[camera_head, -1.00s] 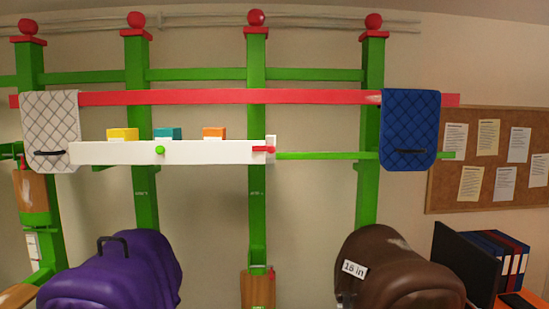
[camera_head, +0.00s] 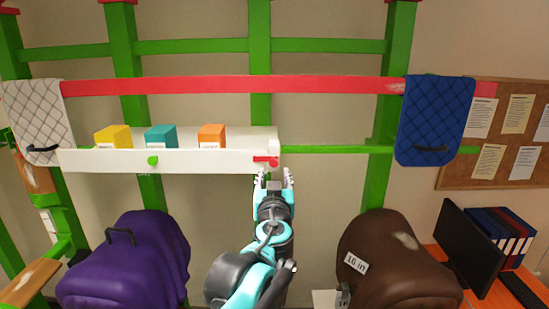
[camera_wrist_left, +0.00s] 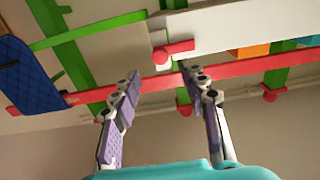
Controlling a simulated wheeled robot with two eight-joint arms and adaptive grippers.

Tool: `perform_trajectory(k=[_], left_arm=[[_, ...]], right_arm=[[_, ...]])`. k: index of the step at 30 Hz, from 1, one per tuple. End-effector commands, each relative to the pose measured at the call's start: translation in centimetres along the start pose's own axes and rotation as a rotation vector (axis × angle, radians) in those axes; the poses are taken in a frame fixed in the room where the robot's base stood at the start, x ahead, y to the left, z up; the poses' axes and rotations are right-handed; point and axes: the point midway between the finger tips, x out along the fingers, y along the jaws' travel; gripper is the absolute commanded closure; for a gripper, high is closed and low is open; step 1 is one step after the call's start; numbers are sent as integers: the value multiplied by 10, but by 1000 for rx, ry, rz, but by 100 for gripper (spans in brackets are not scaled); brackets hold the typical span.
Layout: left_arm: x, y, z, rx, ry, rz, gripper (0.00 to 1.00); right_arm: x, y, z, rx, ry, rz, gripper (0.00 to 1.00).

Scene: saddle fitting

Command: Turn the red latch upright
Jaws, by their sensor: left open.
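The red latch (camera_head: 265,160) lies level at the right end of the white shelf's (camera_head: 215,160) front face. In the left wrist view the latch (camera_wrist_left: 178,49) also shows, with a round red knob at one end. My left gripper (camera_head: 274,181) is just below the latch in the head view, its fingers pointing up toward it. In the left wrist view the gripper (camera_wrist_left: 162,74) is open and empty, its fingers apart with the latch beyond the gap. I see no clear contact with the latch. My right gripper is out of view.
Yellow (camera_head: 113,137), teal (camera_head: 161,138) and orange (camera_head: 212,136) blocks sit on the shelf. A white quilted pad (camera_head: 33,115) and a blue one (camera_head: 433,115) hang on the red rail (camera_head: 330,86). Purple (camera_head: 130,265) and brown (camera_head: 395,265) saddles stand below, either side of my arm.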

Motion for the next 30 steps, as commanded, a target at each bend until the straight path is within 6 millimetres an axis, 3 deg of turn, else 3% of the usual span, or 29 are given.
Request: perform_trajectory(k=[9,21,22,27,30], left_arm=[[50,-2,-1,1,-1,-3,56],[61,-1,0,1,-1,-2,56],[61,-1,0,1,-1,-2,59],[61,-1,0,1,-1,-2,100],[61,-1,0,1,-1,-2,100]], right_arm=[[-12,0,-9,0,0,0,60],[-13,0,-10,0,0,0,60],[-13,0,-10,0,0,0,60],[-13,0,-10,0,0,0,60],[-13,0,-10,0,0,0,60]])
